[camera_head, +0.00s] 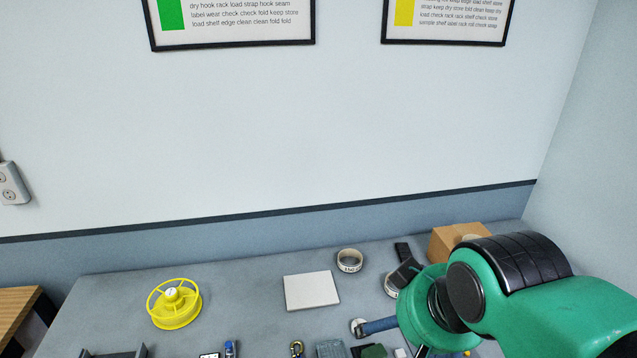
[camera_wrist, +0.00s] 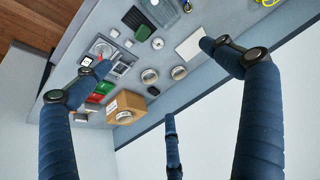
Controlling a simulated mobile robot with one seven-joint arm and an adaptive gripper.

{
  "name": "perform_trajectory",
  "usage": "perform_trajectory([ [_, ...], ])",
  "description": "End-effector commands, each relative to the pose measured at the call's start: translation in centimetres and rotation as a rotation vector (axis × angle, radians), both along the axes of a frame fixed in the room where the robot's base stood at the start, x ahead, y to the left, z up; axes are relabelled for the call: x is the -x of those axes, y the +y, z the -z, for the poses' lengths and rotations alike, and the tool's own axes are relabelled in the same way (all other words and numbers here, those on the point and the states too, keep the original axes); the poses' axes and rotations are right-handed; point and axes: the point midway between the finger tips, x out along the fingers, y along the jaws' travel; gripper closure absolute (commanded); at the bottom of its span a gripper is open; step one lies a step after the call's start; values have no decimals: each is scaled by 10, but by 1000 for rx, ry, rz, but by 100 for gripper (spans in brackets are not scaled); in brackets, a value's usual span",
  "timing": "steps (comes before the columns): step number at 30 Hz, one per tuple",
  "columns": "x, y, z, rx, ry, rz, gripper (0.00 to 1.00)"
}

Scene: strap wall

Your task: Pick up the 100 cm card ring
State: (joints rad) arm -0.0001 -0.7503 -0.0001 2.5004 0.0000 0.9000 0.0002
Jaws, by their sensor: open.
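A pale card ring (camera_head: 349,252) with dark lettering lies on the grey table near the wall; it also shows in the wrist view (camera_wrist: 179,72). A second pale ring (camera_head: 390,287) is partly hidden by my gripper in the head view; in the wrist view it shows whole (camera_wrist: 150,76). A third ring (camera_wrist: 124,117) appears at the cardboard box. The lettering is too small to tell which ring reads 100 cm. My gripper (camera_wrist: 158,75) is open and empty, its blue fingers spread above the table, apart from the rings as far as I can tell.
The cardboard box (camera_head: 450,243) stands at the table's back right. A white panel (camera_head: 312,291) and a yellow spool (camera_head: 174,308) lie to the left. Several small items crowd the front edge. A small black object (camera_head: 402,251) sits near the rings. The wall is close behind.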

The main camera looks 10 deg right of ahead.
Motion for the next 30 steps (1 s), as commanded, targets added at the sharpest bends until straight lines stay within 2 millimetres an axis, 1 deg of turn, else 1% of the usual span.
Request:
perform_trajectory([
  [5,-1,0,0,0,1,1,3],
  [8,-5,-1,-2,-1,4,6,3],
  [11,-13,-3,-4,-4,14,16,3],
  [14,-26,-6,-7,-7,29,32,3],
  [17,-44,-10,-10,-12,48,54,3],
  [23,-90,-24,-14,-24,92,107,3],
  [30,-147,-44,-8,-42,147,175,3],
])
